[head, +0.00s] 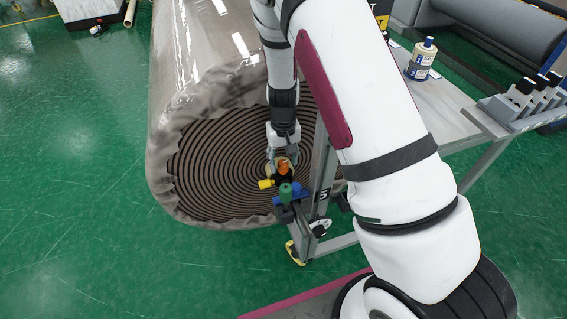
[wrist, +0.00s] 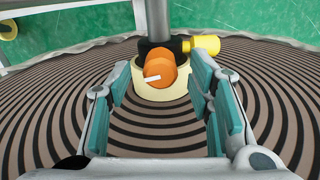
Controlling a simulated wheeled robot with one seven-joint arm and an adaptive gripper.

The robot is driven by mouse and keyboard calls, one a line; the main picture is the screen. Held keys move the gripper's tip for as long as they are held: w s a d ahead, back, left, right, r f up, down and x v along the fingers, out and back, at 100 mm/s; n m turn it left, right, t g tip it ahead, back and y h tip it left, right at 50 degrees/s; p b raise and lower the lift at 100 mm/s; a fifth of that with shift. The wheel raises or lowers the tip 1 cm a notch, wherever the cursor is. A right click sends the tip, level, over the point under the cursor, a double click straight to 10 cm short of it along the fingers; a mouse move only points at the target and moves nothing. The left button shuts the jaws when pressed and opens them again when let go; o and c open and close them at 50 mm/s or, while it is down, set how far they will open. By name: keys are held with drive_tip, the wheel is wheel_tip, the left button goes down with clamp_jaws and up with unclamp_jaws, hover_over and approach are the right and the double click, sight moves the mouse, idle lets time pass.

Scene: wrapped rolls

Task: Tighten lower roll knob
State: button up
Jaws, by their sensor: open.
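A large wrapped roll (head: 205,150) shows its brown spiral end, with clear film bunched around the rim. An orange knob (head: 284,168) with a white pointer mark sits at the roll's centre; it also shows in the wrist view (wrist: 157,72). A cream core ring (wrist: 160,92) lies behind it. A yellow knob (head: 266,184) sticks out sideways from a black collar; in the wrist view it is at the upper right (wrist: 205,45). My gripper (wrist: 160,80) is open, its teal-padded fingers on either side of the orange knob, with visible gaps. In the head view my arm partly hides the roll.
Green floor (head: 80,200) is clear at left.

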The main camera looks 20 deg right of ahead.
drive_tip(key=shift+f, duration=0.95)
clamp_jaws()
